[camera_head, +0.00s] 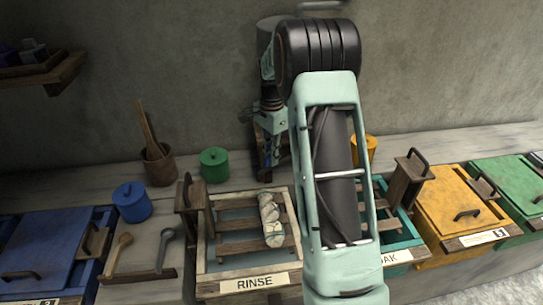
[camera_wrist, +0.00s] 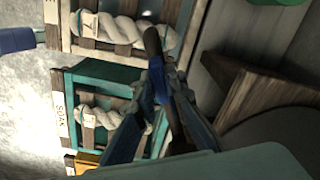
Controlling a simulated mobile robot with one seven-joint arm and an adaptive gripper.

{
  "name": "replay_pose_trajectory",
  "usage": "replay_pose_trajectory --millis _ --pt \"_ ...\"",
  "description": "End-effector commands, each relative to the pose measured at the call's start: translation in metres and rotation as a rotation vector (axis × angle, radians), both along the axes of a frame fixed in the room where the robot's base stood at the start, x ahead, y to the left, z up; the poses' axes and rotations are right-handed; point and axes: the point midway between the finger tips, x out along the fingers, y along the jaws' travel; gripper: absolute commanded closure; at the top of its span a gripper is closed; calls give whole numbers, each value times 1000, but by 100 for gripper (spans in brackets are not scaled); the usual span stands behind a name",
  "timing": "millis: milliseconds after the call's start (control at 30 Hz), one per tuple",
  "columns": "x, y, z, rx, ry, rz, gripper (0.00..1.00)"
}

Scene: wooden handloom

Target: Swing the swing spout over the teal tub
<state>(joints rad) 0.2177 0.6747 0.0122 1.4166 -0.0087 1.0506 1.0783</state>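The teal tub, labelled SOAK, shows its bare rim (camera_head: 403,243) right of the RINSE tub; my arm hides much of it in the head view. In the wrist view the teal tub (camera_wrist: 100,73) lies at lower left with a twisted skein across its slats. My gripper (camera_head: 268,150) points down behind the RINSE tub's back right corner. In the wrist view its fingers (camera_wrist: 160,75) close from both sides on a dark bar (camera_wrist: 152,42), which looks like the swing spout's handle. The rest of the spout is hidden or too dark to make out.
The pale-framed RINSE tub (camera_head: 203,250) holds a twisted skein (camera_head: 271,220) on its slats. A green pot (camera_head: 214,165), a blue pot (camera_head: 132,202) and a wooden cup (camera_head: 158,167) stand to the left. A grey cylinder (camera_head: 267,35) is at the wall behind my arm.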

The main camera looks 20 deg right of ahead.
Motion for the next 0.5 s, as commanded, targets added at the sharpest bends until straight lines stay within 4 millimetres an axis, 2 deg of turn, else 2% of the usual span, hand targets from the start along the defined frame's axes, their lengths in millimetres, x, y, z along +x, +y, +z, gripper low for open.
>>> replay_pose_trajectory --millis 500 --pt "-1 0 0 0 -1 10 100"
